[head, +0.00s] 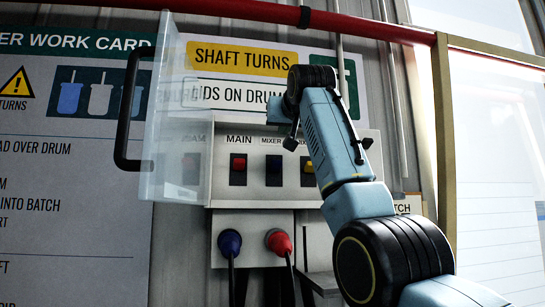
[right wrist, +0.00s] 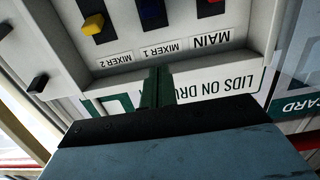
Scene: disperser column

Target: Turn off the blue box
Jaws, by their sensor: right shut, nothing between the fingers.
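My right gripper (head: 291,143) is shut and empty. Its tips are up and right of the blue box, by the labels; in the right wrist view the fingers (right wrist: 158,88) are apart from the box. My right arm covers part of the panel's right side. My left gripper is out of view.
A clear cover (head: 177,160) with a black handle (head: 128,110) stands swung open left of the switches. Blue (head: 229,243) and red (head: 279,242) plugs with cables sit below. A red pipe (head: 390,30) crosses above; a tan post (head: 445,130) stands right.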

